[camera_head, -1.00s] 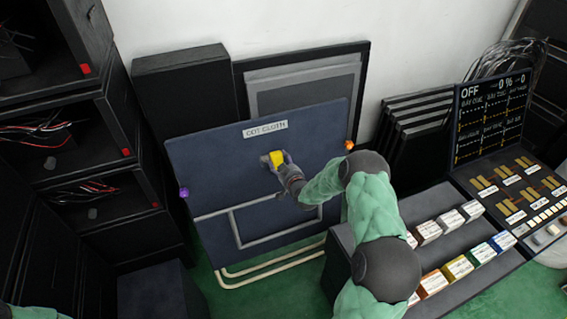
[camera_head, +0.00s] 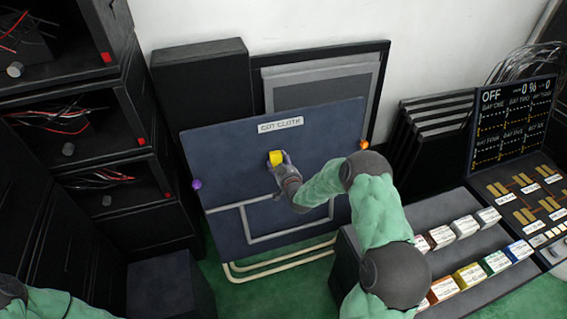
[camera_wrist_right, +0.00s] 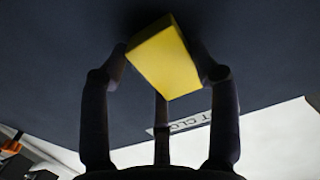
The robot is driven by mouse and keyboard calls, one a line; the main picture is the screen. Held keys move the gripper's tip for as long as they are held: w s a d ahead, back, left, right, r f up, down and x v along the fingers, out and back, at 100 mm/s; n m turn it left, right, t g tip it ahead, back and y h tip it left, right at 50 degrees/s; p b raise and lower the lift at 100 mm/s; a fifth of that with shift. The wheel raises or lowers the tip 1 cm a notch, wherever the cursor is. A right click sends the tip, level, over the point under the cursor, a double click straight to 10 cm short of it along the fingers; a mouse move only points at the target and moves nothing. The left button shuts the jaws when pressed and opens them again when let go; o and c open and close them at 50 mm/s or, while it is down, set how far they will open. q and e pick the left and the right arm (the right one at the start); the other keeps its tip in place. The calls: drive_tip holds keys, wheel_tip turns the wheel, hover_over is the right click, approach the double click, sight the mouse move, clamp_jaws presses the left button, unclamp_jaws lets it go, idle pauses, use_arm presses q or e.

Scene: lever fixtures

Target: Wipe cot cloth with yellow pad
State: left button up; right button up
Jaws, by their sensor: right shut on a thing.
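The cot cloth (camera_head: 235,160) is a dark blue upright panel with a label (camera_head: 280,125) reading "COT CLOTH" near its top edge. My right gripper (camera_head: 278,162) is shut on the yellow pad (camera_head: 275,158) in front of the upper middle of the cloth, below the label. In the right wrist view the fingers (camera_wrist_right: 163,75) grip the pad (camera_wrist_right: 165,55), with the dark cloth (camera_wrist_right: 60,60) close behind it. Whether the pad touches the cloth is hard to tell. Part of my left arm shows at the bottom left; its gripper is outside the view.
A purple knob (camera_head: 196,184) and an orange knob (camera_head: 364,144) sit at the cloth's left and right edges. A grey tube frame (camera_head: 285,233) crosses its lower part. Dark shelves (camera_head: 75,110) stand left; a bench of coloured boxes (camera_head: 468,277) and a control panel (camera_head: 515,120) stand right.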

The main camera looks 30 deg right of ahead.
sight(279, 162)
drive_tip(key=shift+r, duration=0.1)
drive_tip(key=shift+p+v, duration=0.75)
drive_tip(key=shift+v, duration=1.45)
drive_tip(key=shift+s+a+r, duration=0.1)
drive_tip(key=shift+s+a, duration=0.1)
drive_tip(key=shift+s, duration=0.5)
drive_tip(key=p+v, duration=0.1)
drive_tip(key=v, duration=0.2)
